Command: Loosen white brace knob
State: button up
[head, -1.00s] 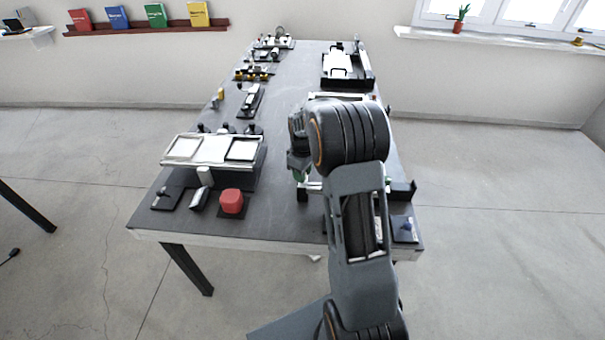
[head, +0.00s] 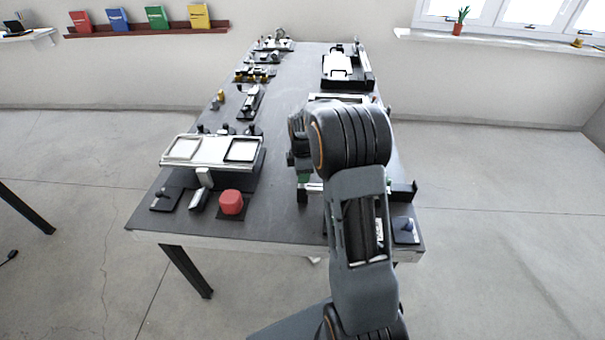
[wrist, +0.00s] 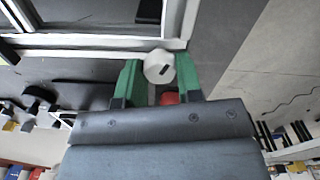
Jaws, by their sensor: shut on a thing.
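The white brace knob (wrist: 158,67) is a round white piece with a short dark mark on its face, beside a pale frame bar (wrist: 85,47) in the wrist view. My gripper (wrist: 158,76) has green fingers, one on each side of the knob, and is shut on it. In the head view my gripper (head: 303,182) is low over the right part of the table, partly hidden behind my wrist. The knob cannot be made out in the head view.
A black-framed white fixture (head: 338,67) stands at the far right. The table's middle strip is clear.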

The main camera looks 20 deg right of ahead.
dwell(0.4)
jog(key=o, duration=0.8)
jog(key=shift+a, duration=0.15)
jog(key=shift+o, duration=0.7)
jog(key=shift+r, duration=0.1)
notch_tip(320, 180, up, 14)
jog(key=shift+f, duration=0.2)
